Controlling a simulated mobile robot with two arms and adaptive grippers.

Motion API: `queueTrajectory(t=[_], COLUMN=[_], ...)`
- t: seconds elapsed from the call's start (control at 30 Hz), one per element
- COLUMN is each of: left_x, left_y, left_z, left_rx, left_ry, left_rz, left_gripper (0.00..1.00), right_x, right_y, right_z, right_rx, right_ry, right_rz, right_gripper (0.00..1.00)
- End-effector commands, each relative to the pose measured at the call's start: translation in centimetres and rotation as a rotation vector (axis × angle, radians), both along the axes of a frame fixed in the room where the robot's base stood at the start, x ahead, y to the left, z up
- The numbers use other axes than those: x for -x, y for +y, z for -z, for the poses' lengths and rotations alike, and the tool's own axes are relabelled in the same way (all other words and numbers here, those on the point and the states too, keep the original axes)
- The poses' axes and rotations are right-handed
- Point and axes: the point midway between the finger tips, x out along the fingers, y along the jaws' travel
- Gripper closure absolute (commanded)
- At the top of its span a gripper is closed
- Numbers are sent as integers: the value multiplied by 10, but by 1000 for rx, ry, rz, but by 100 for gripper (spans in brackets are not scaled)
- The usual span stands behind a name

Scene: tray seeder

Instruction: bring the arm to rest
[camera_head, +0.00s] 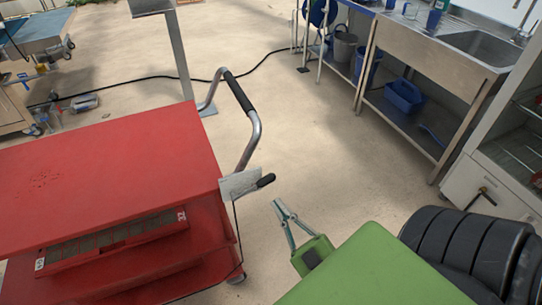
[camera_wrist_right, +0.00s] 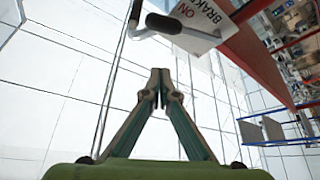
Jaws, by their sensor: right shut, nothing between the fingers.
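My right gripper (camera_head: 280,208) shows in the head view just right of the red cart (camera_head: 110,165). Its green and grey fingers point up and to the left, over the floor. In the right wrist view the gripper (camera_wrist_right: 160,75) has its fingertips together with nothing between them. My green arm link covers the lower right of the head view. My left gripper is in neither view.
The red cart has a curved metal handle (camera_head: 258,125) and a brake sign (camera_head: 240,185) with a black lever close to my right gripper. A steel sink table (camera_head: 430,50) stands at the upper right. A black cable (camera_head: 150,77) crosses the floor. The middle floor is clear.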

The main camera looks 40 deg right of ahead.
Motion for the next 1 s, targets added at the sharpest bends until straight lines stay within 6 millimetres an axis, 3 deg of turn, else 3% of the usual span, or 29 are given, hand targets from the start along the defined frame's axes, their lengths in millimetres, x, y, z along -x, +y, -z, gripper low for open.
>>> queueTrajectory(t=[0.17, 0.8, 0.9, 0.97, 1.0], left_x=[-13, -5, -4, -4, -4], left_y=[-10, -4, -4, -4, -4], left_z=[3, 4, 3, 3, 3], left_rx=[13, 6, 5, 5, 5], left_ry=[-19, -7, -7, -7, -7], left_rz=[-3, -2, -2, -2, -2], left_gripper=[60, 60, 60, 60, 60], right_x=[14, 15, 12, 7, 4], right_y=[2, 2, 3, 5, 7], right_z=[7, 8, 23, 46, 66], right_rx=[0, -2, -19, -42, -64], right_ry=[0, 1, 43, 103, 158], right_rz=[0, -1, -4, -7, -10], right_gripper=[100, 100, 100, 100, 100])
